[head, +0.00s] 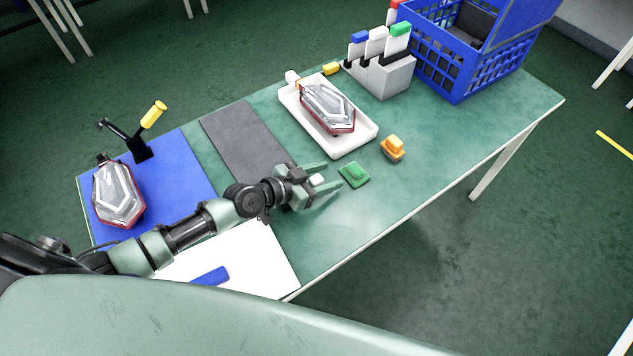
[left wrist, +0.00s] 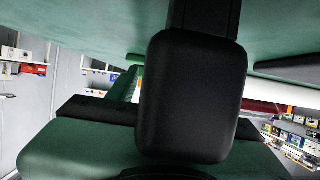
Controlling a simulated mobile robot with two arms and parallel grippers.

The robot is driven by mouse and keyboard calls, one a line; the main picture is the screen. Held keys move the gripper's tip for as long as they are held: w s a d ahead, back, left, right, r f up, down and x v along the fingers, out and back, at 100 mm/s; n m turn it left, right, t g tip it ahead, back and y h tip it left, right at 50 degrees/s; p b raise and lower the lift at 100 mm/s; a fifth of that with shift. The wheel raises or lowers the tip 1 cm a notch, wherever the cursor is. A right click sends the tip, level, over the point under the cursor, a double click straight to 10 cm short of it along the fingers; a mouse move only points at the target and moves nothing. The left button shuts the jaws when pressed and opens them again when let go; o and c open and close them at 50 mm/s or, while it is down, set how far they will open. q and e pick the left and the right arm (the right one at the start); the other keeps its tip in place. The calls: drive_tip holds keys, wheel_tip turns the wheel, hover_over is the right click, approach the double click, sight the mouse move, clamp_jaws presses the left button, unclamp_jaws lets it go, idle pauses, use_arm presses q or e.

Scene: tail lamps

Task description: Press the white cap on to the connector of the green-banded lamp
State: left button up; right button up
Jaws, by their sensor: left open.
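A small white cap (head: 317,180) lies between the parted fingers of my left gripper (head: 326,180), low over the table; I cannot tell whether they touch it. One clear, red-edged lamp (head: 328,108) lies in a white tray (head: 364,139), beyond the gripper. A white piece (head: 292,77) with an orange mark sits at its far end. Another such lamp (head: 118,194) lies on a blue mat (head: 185,165) at the left. I cannot make out a green band on either lamp. In the left wrist view a dark block hides most of the scene. My right gripper is out of view.
A green piece (head: 354,174) and an orange piece (head: 393,148) lie right of the gripper. A yellow-handled clamp (head: 144,130) stands on the blue mat. A grey mat (head: 245,138), a rack (head: 385,78) and a blue crate (head: 456,78) lie further back. The table's front right is clear.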

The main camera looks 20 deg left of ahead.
use_arm(q)
clamp_jaws()
drive_tip(key=shift+r, duration=0.1)
wheel_tip(320, 180, up, 30)
drive_tip(key=p, duration=1.4)
